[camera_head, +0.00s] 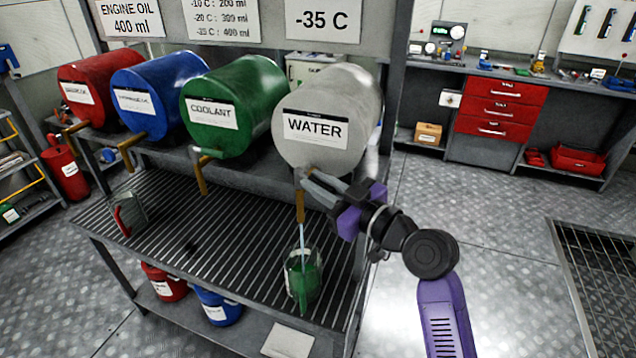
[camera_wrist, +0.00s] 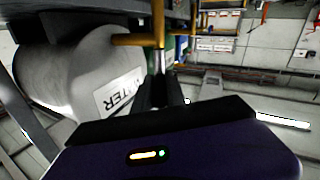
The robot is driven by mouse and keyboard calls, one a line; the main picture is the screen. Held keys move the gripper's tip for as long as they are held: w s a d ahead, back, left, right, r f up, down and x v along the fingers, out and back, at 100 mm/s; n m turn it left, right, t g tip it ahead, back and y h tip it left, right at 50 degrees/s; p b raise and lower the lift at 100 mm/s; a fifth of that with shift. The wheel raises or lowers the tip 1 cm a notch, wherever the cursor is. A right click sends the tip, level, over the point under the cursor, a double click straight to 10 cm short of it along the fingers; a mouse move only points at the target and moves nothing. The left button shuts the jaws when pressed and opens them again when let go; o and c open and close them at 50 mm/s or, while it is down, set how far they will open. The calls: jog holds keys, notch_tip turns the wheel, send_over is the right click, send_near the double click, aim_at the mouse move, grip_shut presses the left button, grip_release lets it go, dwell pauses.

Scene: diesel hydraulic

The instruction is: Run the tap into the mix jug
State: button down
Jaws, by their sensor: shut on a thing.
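The grey WATER drum (camera_head: 325,115) lies on the rack at the right end of the row. Its brass tap (camera_head: 300,205) points down, and a thin pale blue stream (camera_head: 303,238) falls from it into the jug below. The mix jug (camera_head: 303,278) is clear, with green on it or in it, and stands upright on the slatted grate (camera_head: 225,265). My gripper (camera_head: 312,184) is at the top of the water tap, shut on its handle; the fingers partly hide the handle. The wrist view shows the fingers (camera_wrist: 162,92) beside the brass spout (camera_wrist: 158,25) and the WATER drum (camera_wrist: 75,75).
A green COOLANT drum (camera_head: 232,105), a blue drum (camera_head: 155,95) and a red drum (camera_head: 98,90) lie to the left. Another jug (camera_head: 130,215) stands at the grate's left. Red and blue buckets (camera_head: 217,305) are below. A workbench with red drawers (camera_head: 495,110) stands behind right.

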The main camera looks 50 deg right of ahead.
jog(key=c, duration=1.4)
grip_release()
jog(key=shift+o, duration=0.2)
jog(key=s+b, duration=0.2)
jog(key=s, duration=0.6)
jog(key=shift+a+b, duration=0.3)
jog(key=shift+b, duration=0.05)
jog(key=shift+w, duration=0.1)
